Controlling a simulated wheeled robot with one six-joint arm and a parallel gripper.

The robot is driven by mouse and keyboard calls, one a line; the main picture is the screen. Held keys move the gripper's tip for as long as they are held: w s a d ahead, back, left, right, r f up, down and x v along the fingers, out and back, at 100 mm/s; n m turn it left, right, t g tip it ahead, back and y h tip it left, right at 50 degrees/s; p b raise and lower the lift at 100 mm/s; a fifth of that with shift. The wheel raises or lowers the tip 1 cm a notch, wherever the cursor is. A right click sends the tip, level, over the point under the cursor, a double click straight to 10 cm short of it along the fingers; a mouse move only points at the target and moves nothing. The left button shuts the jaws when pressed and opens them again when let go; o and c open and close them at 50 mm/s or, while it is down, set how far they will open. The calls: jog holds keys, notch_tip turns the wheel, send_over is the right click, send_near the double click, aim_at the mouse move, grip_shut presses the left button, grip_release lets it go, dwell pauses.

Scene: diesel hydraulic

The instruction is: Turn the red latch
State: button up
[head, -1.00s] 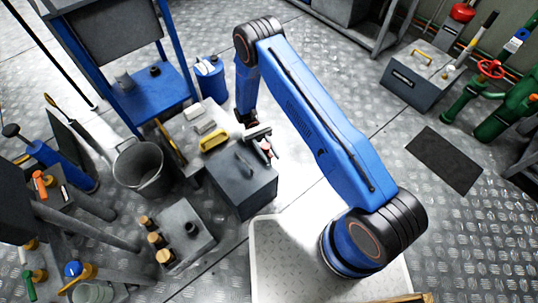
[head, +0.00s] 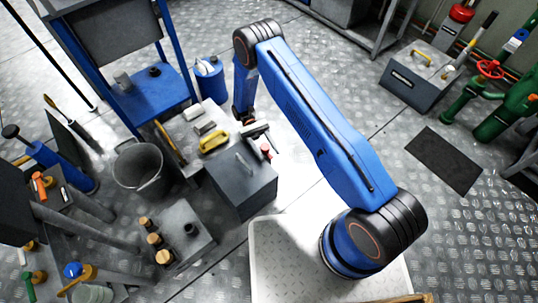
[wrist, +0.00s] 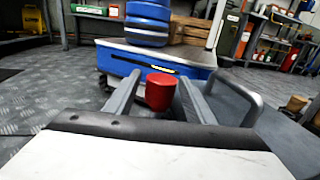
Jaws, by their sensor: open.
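The red latch (wrist: 160,91) shows in the wrist view as a short red block between the two grey fingers of my open gripper (wrist: 158,96). I see space on both sides of it, though whether a finger touches it is hard to tell. In the head view the red latch (head: 266,148) is a small red spot at the far edge of a dark grey box (head: 243,190). My gripper (head: 259,135) is at the end of the blue arm, right beside it. The latch's mounting is hidden.
A metal handle (wrist: 240,98) rises just right of the fingers in the wrist view. A yellow-handled tool (head: 214,141) lies on the grey bench behind the box. A bucket (head: 139,167) stands to the left. Open floor lies to the right.

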jog(key=shift+v, duration=2.55)
jog(key=shift+w, duration=0.1)
